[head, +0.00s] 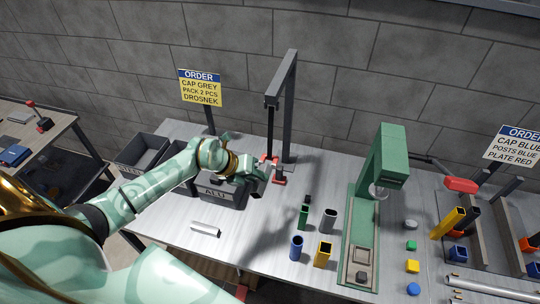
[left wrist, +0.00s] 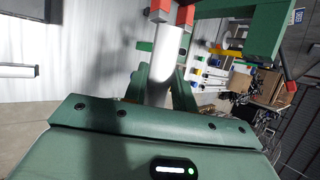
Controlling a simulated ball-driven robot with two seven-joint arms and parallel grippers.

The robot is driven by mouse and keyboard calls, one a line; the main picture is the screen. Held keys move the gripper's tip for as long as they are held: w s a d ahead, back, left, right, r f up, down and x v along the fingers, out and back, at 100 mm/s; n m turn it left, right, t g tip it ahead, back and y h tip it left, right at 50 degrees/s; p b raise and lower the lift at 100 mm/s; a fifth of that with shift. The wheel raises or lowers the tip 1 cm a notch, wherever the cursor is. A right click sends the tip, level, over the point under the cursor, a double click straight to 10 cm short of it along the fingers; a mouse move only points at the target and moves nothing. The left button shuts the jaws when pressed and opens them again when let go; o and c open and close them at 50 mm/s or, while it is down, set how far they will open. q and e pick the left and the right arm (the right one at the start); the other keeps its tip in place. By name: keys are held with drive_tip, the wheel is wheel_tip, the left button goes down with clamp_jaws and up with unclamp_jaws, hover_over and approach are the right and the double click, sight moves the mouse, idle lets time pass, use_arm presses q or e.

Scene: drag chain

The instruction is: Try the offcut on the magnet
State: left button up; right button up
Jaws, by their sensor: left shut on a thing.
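My left gripper (head: 262,172) is shut on a pale silver offcut (left wrist: 168,50), seen between its two green fingers in the left wrist view. In the head view the gripper mostly hides the offcut. The magnet (left wrist: 173,14), with two red legs and pale tips, is at the offcut's far end in the left wrist view. I cannot tell whether they touch. In the head view the magnet hangs under the dark stand (head: 289,105), partly behind the gripper. My right gripper is not in view.
A bin marked ALU (head: 220,197) stands below the gripper, with another grey bin (head: 142,152) further left. A short silver piece (head: 205,229) lies on the bare front left of the table. Several upright tubes and a green press (head: 388,160) stand to the right.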

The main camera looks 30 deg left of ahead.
use_arm(q)
drive_tip(key=shift+s+d+p, duration=0.15)
drive_tip(key=shift+s+p, duration=0.4)
drive_tip(key=shift+p, duration=0.1)
idle(1.2)
